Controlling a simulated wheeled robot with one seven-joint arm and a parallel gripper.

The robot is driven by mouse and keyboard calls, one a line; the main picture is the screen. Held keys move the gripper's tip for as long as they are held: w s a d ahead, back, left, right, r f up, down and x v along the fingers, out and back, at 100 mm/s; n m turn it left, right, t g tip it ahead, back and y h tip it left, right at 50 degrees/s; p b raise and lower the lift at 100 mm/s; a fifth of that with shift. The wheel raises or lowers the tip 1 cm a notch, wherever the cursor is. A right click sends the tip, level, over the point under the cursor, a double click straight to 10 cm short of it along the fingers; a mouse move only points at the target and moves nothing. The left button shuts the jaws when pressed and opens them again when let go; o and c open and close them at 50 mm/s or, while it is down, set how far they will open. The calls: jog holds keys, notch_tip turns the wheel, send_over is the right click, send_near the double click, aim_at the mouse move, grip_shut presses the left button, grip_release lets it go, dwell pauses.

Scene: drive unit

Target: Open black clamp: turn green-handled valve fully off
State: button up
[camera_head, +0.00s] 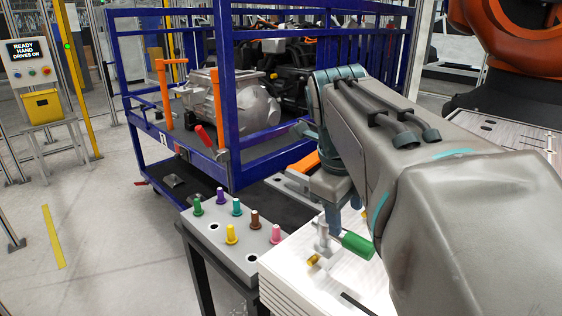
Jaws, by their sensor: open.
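The green-handled valve (357,245) is on the white box at the lower middle. Its green handle points to the right of a pale metal body, with a brass fitting (313,260) at the lower left. My gripper (326,208) hangs at the end of my arm, close above the valve body. It is open, but its fingers are small and hard to separate from the valve, and I cannot tell if they touch it. I cannot make out a black clamp for certain; my arm hides much of the box top.
A grey peg board (205,235) with several coloured pegs stands just left of the white box (335,290). A blue cart (228,95) holding a metal casing (240,105) is behind. A control panel (32,65) stands far left.

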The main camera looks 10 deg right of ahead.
jog(key=v, duration=0.7)
jog(key=shift+s+a, duration=0.1)
jog(key=shift+a, duration=0.05)
dwell(1.2)
